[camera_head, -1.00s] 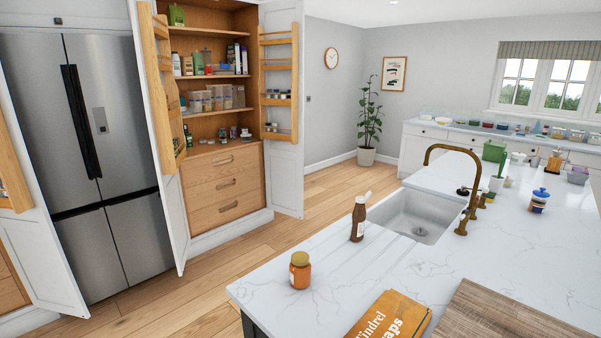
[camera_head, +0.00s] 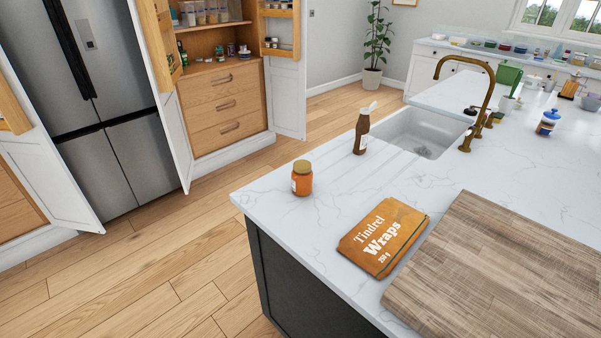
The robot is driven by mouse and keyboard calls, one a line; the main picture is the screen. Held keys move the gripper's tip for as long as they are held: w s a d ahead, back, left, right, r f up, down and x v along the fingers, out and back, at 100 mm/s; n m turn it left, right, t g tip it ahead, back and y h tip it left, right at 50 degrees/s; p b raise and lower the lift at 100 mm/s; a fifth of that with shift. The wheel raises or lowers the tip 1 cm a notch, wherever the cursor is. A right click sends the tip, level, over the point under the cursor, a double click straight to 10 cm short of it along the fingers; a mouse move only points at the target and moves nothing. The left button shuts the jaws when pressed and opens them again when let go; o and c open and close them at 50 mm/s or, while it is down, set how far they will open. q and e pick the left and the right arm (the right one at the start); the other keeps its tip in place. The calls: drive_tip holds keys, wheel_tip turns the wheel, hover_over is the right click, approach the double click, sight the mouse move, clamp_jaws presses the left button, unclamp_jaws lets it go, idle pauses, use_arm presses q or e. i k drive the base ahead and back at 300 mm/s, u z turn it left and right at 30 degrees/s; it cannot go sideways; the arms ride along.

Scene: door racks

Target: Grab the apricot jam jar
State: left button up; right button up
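An orange jar with a tan-gold lid (camera_head: 302,179), which looks like the apricot jam jar, stands upright on the white marble counter (camera_head: 330,217), close to its left corner. Part of a pale label shows on its left side, but I cannot read it. Nothing touches the jar. Neither of my grippers shows in the head view.
A brown bottle (camera_head: 361,132) stands behind the jar beside the sink (camera_head: 415,133). An orange wraps packet (camera_head: 383,236) and a wooden board (camera_head: 505,270) lie in front and right. Open floor (camera_head: 165,262) lies left of the counter. The cupboard doors (camera_head: 289,95) stand open.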

sight(302, 183)
drive_tip(key=k, duration=1.35)
drive_tip(key=z, duration=0.65)
drive_tip(key=i, duration=0.95)
drive_tip(key=z, duration=0.3)
